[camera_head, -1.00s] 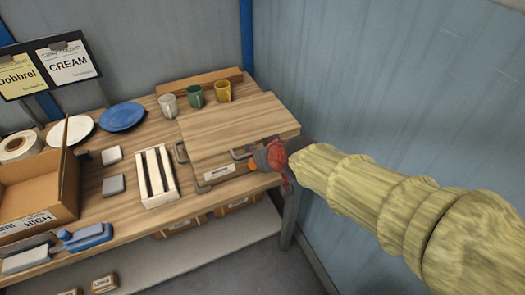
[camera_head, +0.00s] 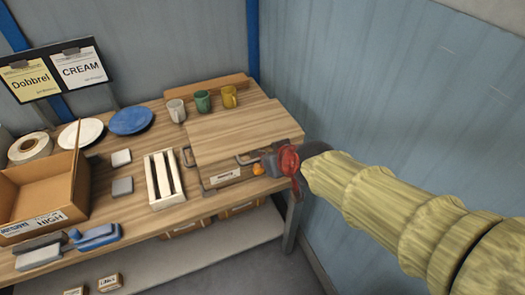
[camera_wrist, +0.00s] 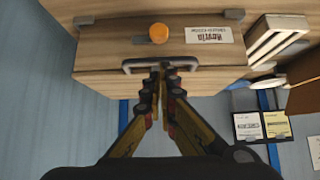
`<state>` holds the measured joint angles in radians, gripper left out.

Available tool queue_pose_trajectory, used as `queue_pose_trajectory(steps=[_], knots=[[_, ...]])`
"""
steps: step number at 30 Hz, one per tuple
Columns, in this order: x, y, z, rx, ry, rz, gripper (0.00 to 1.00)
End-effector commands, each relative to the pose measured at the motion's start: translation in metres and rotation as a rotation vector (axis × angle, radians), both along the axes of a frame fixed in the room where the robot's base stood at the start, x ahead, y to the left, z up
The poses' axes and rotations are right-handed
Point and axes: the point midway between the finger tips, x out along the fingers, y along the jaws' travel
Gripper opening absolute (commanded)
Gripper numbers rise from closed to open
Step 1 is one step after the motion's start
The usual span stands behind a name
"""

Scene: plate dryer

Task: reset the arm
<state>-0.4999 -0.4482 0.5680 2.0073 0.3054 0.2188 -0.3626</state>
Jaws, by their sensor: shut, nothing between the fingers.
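My gripper (camera_head: 268,163) is at the front right of a wooden box (camera_head: 240,130) on the workbench. In the wrist view my gripper (camera_wrist: 160,75) has its fingertips together with nothing between them. The tips overlap the middle of a grey bar handle (camera_wrist: 133,66) on the box; I cannot tell whether they touch it. An orange knob (camera_wrist: 158,33) shows just beyond the handle, beside a white label (camera_wrist: 209,35). The far side of the fingers is hidden in the head view.
Grey, green (camera_head: 203,101) and yellow cups stand behind the box. A slatted white rack (camera_head: 163,180), a cardboard box (camera_head: 45,190), a blue plate (camera_head: 130,121) and a white plate (camera_head: 80,133) are to the left. A blue wall (camera_head: 400,90) is close on the right.

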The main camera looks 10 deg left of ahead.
Motion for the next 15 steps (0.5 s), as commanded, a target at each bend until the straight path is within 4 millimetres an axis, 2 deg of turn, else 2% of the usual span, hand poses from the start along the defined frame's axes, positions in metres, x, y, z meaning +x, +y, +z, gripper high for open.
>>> queue_pose_trajectory(steps=[9, 15], knots=[[-0.04, -0.027, -0.005, 0.001, -0.002, 0.0, 0.0], [-0.053, -0.035, -0.008, 0.001, -0.001, 0.0, 0.0]])
